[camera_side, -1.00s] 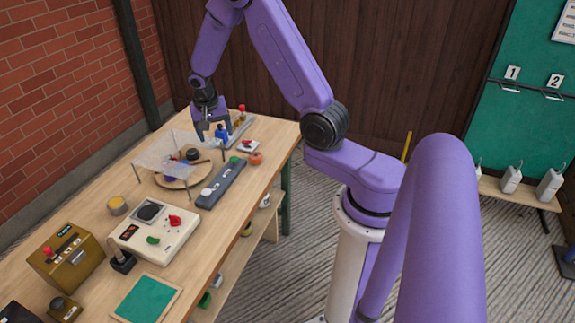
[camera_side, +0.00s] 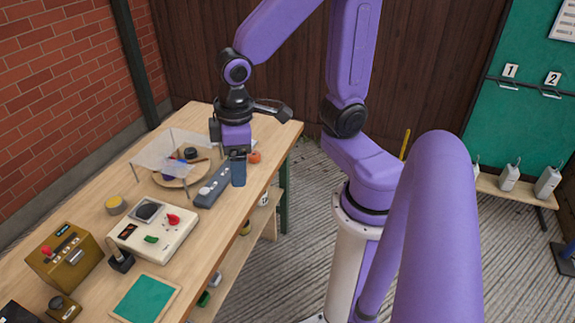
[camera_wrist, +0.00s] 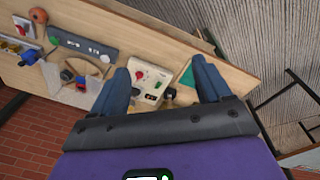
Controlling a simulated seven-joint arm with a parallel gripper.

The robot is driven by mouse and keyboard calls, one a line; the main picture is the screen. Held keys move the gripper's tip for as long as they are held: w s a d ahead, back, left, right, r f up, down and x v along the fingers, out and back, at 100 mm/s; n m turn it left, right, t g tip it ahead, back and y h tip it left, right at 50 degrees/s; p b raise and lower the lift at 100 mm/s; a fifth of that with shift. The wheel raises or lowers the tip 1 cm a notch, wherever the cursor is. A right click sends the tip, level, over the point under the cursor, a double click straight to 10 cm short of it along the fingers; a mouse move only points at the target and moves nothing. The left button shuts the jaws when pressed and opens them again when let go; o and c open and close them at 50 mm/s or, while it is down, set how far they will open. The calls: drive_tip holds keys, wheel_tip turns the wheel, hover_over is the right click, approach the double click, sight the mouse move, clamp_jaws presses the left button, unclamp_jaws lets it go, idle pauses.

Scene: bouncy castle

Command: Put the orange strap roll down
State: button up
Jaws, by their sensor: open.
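An orange roundish thing, seemingly the strap roll (camera_side: 254,157), rests on the wooden table near its right edge. It also shows at the upper left of the wrist view (camera_wrist: 38,15). My gripper (camera_side: 238,170) is in the air over the table, just left of the roll in the side view and apart from it. In the wrist view my gripper's two blue-grey fingers (camera_wrist: 162,80) are spread wide with nothing between them. The roll lies well outside the fingers there.
A long grey bar (camera_side: 208,192) lies near my fingers. A clear-topped stand (camera_side: 165,150) covers a round wooden board. A cream control box (camera_side: 152,232), a yellow-topped tin (camera_side: 115,205), a brown box (camera_side: 65,255) and a green pad (camera_side: 144,298) stand nearer. Bare table lies at the left edge.

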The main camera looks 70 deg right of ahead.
drive_tip(key=s+r+n+g, duration=0.1)
drive_tip(key=s+n, duration=0.5)
drive_tip(key=s, duration=0.4)
drive_tip(key=shift+s+d+r+y, duration=0.15)
drive_tip(key=shift+s+y, duration=0.25)
